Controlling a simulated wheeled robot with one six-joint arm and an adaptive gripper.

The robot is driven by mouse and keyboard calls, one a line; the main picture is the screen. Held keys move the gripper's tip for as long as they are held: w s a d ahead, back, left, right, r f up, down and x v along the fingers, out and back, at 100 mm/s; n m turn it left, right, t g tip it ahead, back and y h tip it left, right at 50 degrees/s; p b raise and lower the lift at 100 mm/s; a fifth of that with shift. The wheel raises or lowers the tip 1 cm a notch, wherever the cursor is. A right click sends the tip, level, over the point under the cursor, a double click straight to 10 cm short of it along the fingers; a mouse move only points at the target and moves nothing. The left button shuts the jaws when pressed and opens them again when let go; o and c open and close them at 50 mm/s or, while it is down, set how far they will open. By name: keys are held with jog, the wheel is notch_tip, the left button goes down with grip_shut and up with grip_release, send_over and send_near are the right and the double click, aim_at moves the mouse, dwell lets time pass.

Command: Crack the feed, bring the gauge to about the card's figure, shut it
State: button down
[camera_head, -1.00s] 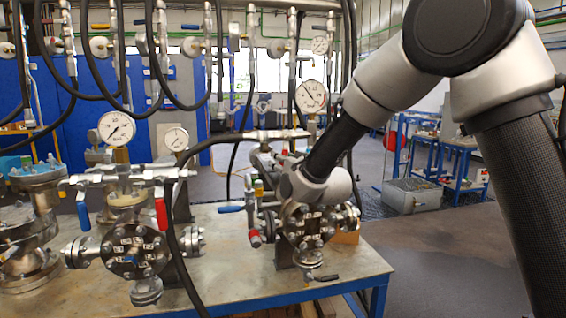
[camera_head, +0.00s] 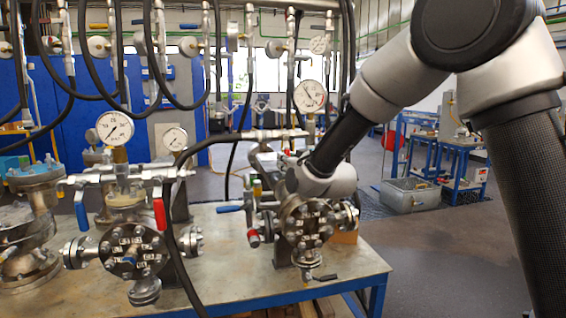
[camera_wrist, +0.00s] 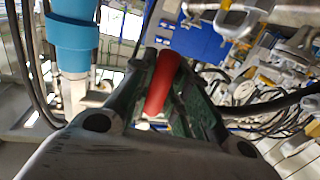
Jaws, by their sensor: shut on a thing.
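In the wrist view, my gripper (camera_wrist: 163,66) is shut on a red lever handle (camera_wrist: 160,88), which lies between its dark fingers. In the head view the gripper itself is hidden behind my wrist, at the right-hand flanged vessel (camera_head: 306,222). That vessel carries a blue lever (camera_head: 230,209) and a small red-ended fitting (camera_head: 253,239). A round white gauge (camera_head: 309,96) stands above it; its dark needle points to the upper left, but its figures are too small to read. I cannot make out a figure card.
The left vessel (camera_head: 132,252) has its own blue lever (camera_head: 81,212), red lever (camera_head: 159,214) and gauge (camera_head: 115,128). The floor (camera_head: 440,265) to the right is clear.

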jog(key=c, duration=1.3)
grip_release()
jog(key=shift+c, duration=0.2)
jog(key=v, duration=1.2)
jog(key=shift+d, duration=0.1)
